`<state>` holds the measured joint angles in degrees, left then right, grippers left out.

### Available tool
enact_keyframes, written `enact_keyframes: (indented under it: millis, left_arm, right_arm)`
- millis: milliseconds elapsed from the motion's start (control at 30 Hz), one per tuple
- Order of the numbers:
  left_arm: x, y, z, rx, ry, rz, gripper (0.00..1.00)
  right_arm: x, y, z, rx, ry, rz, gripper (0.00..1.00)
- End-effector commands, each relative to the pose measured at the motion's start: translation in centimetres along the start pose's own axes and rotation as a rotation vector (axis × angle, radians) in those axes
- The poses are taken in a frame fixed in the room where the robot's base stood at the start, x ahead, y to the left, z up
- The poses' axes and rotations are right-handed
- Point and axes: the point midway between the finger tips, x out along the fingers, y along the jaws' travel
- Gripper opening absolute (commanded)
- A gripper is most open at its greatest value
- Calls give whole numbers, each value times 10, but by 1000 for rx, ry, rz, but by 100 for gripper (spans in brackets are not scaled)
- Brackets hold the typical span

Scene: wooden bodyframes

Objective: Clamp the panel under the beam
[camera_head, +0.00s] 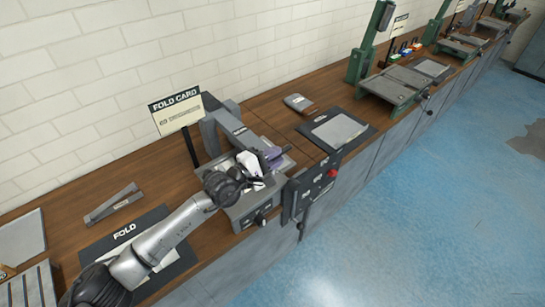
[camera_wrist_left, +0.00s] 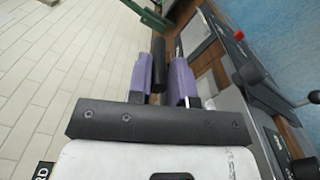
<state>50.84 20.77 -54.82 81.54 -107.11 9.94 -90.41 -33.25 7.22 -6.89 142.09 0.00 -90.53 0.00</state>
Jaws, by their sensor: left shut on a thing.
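My left gripper (camera_head: 268,156) reaches over the grey folding machine (camera_head: 217,128) in the head view. In the left wrist view its purple fingers (camera_wrist_left: 162,80) are closed on a black cylindrical handle (camera_wrist_left: 158,60). The beam (camera_head: 237,128) shows as a grey bar on the machine, partly behind my wrist. A pale sheet edge, possibly the panel (camera_head: 286,162), shows beside the gripper; my arm hides most of that area, so I cannot tell whether it is clamped. My right gripper is in neither view.
A control box (camera_head: 312,190) with a red knob (camera_head: 332,173) hangs at the bench front. A black FOLD mat (camera_head: 175,268) lies left, a mat with a grey sheet (camera_head: 338,130) right. A FOLD CARD sign (camera_head: 177,110) stands behind. Green machines (camera_head: 395,85) stand farther along.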

Motion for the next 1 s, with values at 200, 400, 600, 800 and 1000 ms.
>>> enact_keyframes:
  millis: [200,400,600,800,1000]
  left_arm:
    - [-2,-15,-7,-2,14,-26,0]
    - [-2,-15,-6,-4,12,-26,39]
    - [-2,-12,-5,-5,9,-21,41]
    - [-1,-10,-4,-5,7,-18,41]
    - [-6,-8,-4,-5,7,-16,41]
  right_arm:
    - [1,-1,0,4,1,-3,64]
    - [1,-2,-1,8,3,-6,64]
    - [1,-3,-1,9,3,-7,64]
    - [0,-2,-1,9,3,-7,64]
    - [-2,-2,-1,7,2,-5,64]
